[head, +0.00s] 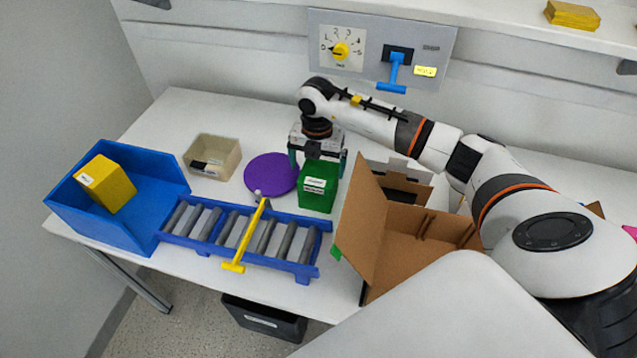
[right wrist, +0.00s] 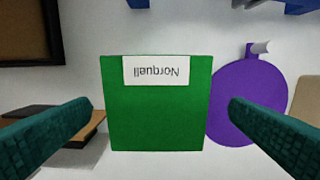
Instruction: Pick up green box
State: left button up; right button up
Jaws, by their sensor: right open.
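The green box (head: 317,188) stands on the white table, between the purple disc and the open cardboard box, with a white label on it. My right gripper (head: 318,166) is open above and just behind the box, its fingers pointing down. In the right wrist view the green box (right wrist: 158,105) lies centred between the two open dark-green fingers (right wrist: 160,115), with clear gaps on both sides. Its label reads "Norquell" upside down there. Nothing is held. My left gripper is not in view.
A blue roller rack (head: 308,272) with a yellow T-shaped bar (head: 247,235) lies in front. A blue bin (head: 110,225) holds a yellow box (head: 105,184). A beige tray (head: 212,156) and purple disc (head: 270,174) lie left; the cardboard box (head: 362,215) is close on the right.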

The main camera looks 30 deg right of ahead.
aim_at(319, 172)
jog(key=f+p, duration=0.1)
jog(key=f, duration=0.3)
jog(key=shift+d, duration=0.2)
jog(key=c, duration=1.1)
jog(key=shift+r, duration=0.1)
jog(key=shift+c, duration=0.2)
